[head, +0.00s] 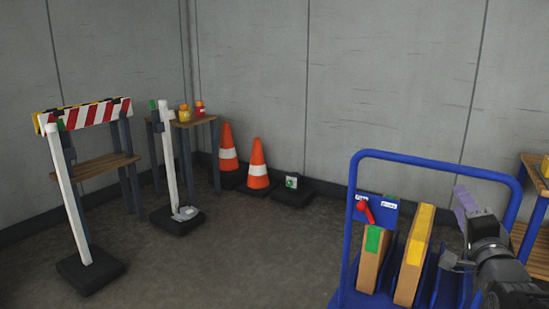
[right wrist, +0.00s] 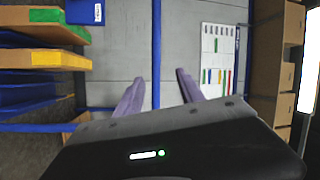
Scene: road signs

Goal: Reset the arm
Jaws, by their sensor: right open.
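My right gripper (head: 453,226) is above the right part of the blue cart (head: 436,159), its arm coming in from the lower right. In the right wrist view its two purple fingers (right wrist: 159,77) are apart with nothing between them. A blue rail of the cart crosses the view behind the gap. My left arm and gripper are not in view.
The cart holds boxes with a green top (head: 373,240) and a yellow top (head: 421,222). A wooden shelf (head: 529,240) stands at the right edge. Traffic cones (head: 257,168), a striped barrier (head: 90,116) and a white post (head: 168,155) stand farther left. Floor between is clear.

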